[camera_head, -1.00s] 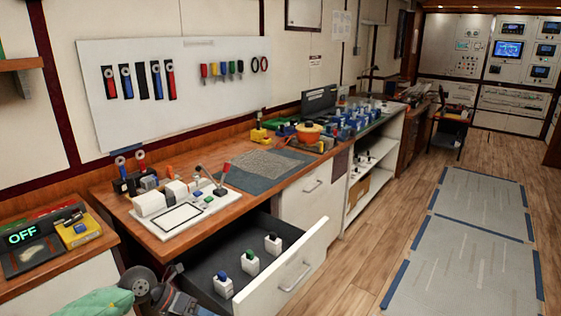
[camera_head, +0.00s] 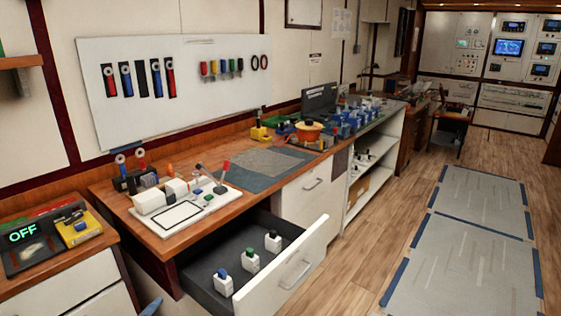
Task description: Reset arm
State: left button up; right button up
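Neither of my grippers shows clearly in the head view. Only a small blue-grey shape (camera_head: 152,307) shows at the bottom edge, and I cannot tell what it is. The drawer (camera_head: 290,272) under the workbench stands open. In it stand three white breakers in a row: one with a blue top (camera_head: 223,284), one with a green top (camera_head: 250,262) and one with a black top (camera_head: 273,242). A white panel (camera_head: 180,214) with white blocks and a red-tipped lever (camera_head: 222,177) lies on the bench above.
A side counter at the left holds a device reading OFF (camera_head: 24,234) and a yellow box (camera_head: 78,229). A tool board (camera_head: 180,88) hangs on the wall. The bench (camera_head: 235,196) runs to the back.

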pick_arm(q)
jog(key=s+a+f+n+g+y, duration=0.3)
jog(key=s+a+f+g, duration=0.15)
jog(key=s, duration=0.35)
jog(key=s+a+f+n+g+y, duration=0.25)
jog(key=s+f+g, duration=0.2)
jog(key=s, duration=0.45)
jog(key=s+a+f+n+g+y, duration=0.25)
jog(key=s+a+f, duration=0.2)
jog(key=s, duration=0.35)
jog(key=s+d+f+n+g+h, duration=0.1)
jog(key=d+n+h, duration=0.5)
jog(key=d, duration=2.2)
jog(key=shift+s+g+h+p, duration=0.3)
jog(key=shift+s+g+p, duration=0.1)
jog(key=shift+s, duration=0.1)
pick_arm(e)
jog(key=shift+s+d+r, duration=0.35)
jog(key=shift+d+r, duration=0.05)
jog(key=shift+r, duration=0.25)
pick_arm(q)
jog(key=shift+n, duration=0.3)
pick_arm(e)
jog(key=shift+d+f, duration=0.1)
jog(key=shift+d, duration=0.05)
